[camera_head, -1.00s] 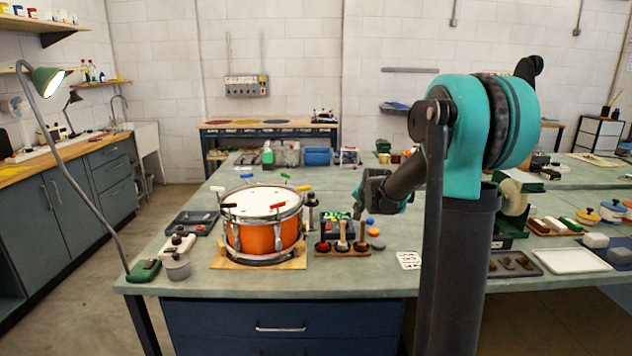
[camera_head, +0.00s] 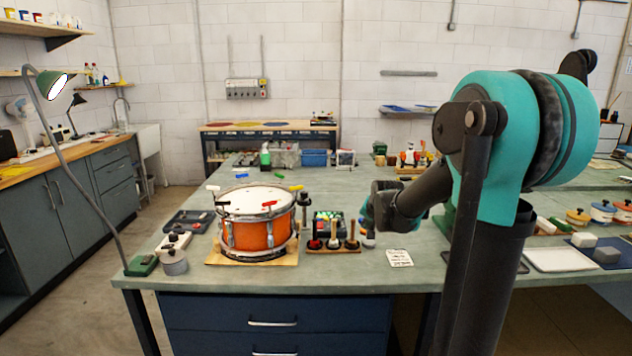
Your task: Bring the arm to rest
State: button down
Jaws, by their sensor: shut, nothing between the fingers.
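My gripper (camera_head: 369,222) is in the middle of the head view, at the end of my teal and dark grey arm. It hangs above the bench, to the right of the drum and near the small tool rack. Its fingers are small and partly hidden behind the wrist, and they show no object between them. The orange drum (camera_head: 250,237) sits upright on a wooden board (camera_head: 222,257), clear of my arm.
The small rack of upright tools (camera_head: 333,247) stands close to my gripper. A white card (camera_head: 399,258) lies on the bench top (camera_head: 350,277). A green lamp (camera_head: 50,82) leans at the left. A white tray (camera_head: 560,259) lies at the right. The bench behind the drum is partly clear.

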jog(key=s+f+n+g, duration=0.1)
jog(key=s+f, duration=0.3)
jog(key=s, duration=0.7)
jog(key=s+d+f+n+g, duration=0.1)
jog(key=s+f+n+g, duration=0.1)
jog(key=s, duration=0.8)
jog(key=s+d+f+n+g, duration=0.1)
jog(key=s+f+n, duration=0.1)
jog(key=s+f, duration=0.5)
jog(key=s, duration=0.4)
jog(key=shift+s+n+h, duration=0.3)
jog(key=shift+s+n, duration=0.05)
jog(key=shift+n, duration=0.05)
jog(key=shift+f, duration=0.1)
